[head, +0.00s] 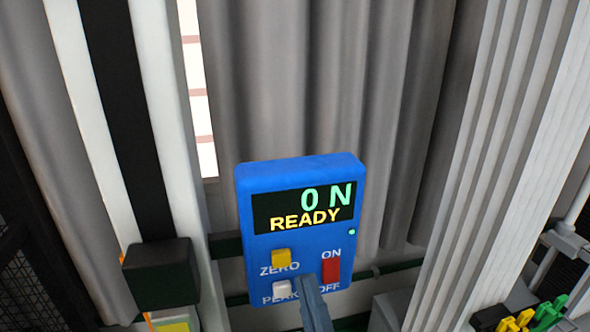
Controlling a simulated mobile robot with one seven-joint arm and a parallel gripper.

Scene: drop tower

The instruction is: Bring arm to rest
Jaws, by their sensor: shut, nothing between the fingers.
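A narrow blue-grey finger end, my gripper (308,284), reaches up from the bottom edge of the head view. It is shut and holds nothing. It stands in front of the lower part of a blue readout box (246,215), between the PEAK and OFF labels. I cannot tell whether it touches the box. The display (305,205) reads "0 N" and "READY", and a small green light (351,232) is lit. The rest of my arm is out of view.
The box has a yellow ZERO button (281,258), a white PEAK button (282,289) and a red ON/OFF switch (331,270). A black block (160,274) stands at left. A ribbed column (510,150) is at right, with yellow and green clips (530,318) below. Grey curtains (290,80) hang behind.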

